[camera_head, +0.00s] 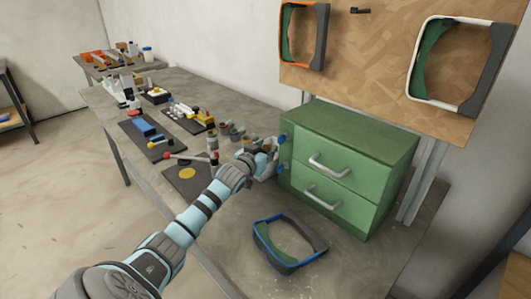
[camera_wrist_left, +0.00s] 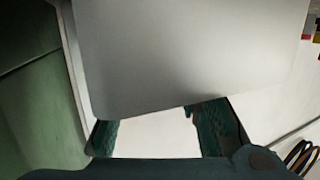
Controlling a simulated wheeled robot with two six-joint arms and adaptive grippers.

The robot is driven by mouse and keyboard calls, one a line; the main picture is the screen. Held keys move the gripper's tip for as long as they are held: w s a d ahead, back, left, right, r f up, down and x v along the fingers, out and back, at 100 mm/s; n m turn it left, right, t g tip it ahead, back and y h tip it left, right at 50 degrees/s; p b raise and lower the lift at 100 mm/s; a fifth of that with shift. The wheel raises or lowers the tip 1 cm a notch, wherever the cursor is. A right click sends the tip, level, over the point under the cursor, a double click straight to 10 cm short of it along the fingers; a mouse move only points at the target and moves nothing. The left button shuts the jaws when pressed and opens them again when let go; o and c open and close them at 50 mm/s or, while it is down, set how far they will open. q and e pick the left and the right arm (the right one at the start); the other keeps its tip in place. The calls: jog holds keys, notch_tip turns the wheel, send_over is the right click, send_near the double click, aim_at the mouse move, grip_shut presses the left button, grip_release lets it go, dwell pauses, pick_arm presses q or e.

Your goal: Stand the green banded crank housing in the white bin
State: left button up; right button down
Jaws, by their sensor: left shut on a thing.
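My left gripper (camera_head: 268,160) is over the table, close to the left side of the green drawer cabinet. In the left wrist view its dark teal fingers (camera_wrist_left: 160,132) are on either side of a large, smooth pale grey thing (camera_wrist_left: 190,55), which fills much of the picture. The gripper is shut on this thing; I see no green band on it and cannot tell whether it is the crank housing. In the head view the held thing is mostly hidden by the gripper. I cannot make out the green banded crank housing or the white bin for certain. My right gripper is not in view.
The green cabinet (camera_head: 350,160) with two handled drawers stands right of the gripper. A blue-edged frame (camera_head: 262,240) lies in front. Dark mats (camera_head: 185,190) with crank parts and small cylinders (camera_head: 236,134) are to the left. Two frames (camera_head: 322,40) hang on the board.

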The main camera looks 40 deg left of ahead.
pick_arm(q)
jog(key=o, duration=1.2)
jog(key=p+v, duration=0.3)
jog(key=v, duration=0.9)
jog(key=shift+r, duration=0.1)
